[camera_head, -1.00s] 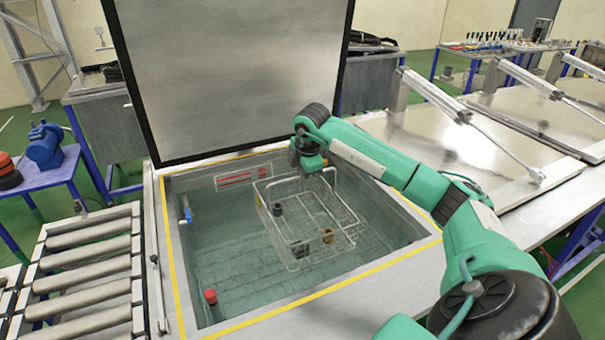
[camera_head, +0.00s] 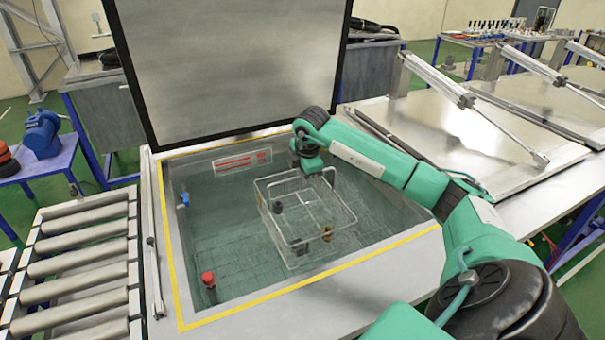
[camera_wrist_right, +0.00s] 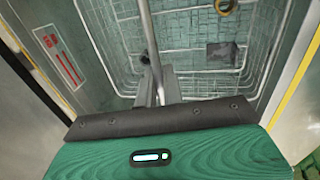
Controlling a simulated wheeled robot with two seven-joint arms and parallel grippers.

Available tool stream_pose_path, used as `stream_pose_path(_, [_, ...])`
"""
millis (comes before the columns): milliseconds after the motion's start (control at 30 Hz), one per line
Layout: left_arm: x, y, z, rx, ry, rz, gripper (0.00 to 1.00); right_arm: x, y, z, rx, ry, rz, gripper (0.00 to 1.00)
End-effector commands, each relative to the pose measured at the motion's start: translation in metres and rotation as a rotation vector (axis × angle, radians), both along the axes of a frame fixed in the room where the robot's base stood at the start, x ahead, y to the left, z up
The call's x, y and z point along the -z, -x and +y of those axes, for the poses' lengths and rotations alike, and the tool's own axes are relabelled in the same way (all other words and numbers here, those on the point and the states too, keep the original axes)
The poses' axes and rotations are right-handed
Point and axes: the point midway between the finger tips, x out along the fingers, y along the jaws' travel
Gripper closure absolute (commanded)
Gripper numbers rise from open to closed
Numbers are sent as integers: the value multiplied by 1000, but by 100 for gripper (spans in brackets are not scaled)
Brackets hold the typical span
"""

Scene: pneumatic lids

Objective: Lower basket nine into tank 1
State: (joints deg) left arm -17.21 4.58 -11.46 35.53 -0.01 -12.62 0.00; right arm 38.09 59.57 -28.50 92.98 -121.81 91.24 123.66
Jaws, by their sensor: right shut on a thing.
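The wire basket (camera_head: 306,220) hangs inside the open tank (camera_head: 217,250), with its lower part down in the greenish liquid and its upper rim showing above. A few small dark and brass-coloured parts lie in the basket. My right gripper (camera_head: 309,170) is at the basket's back side, shut on its handle. In the right wrist view the gripper (camera_wrist_right: 158,92) holds the handle bar (camera_wrist_right: 151,40), with the basket's wire floor (camera_wrist_right: 200,28) below. No number shows on the basket. My left gripper is out of view.
The tank's lid (camera_head: 232,70) stands raised behind the opening. A roller conveyor (camera_head: 78,268) lies at the left. Closed metal lids (camera_head: 460,135) with pneumatic cylinders are at the right. A red-capped fitting (camera_head: 208,279) stands in the tank's front left corner.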

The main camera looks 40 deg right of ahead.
Motion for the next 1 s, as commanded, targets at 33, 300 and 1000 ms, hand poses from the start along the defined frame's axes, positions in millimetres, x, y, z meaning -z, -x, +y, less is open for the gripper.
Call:
stream_pose_path(33, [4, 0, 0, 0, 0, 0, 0, 3, -1, 0, 1, 0, -4, 100])
stream_pose_path(300, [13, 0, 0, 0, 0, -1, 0, 22, 0, 0, 1, 1, -3, 100])
stream_pose_path(1000, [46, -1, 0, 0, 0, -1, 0, 69, -1, 0, 1, 0, -3, 100])
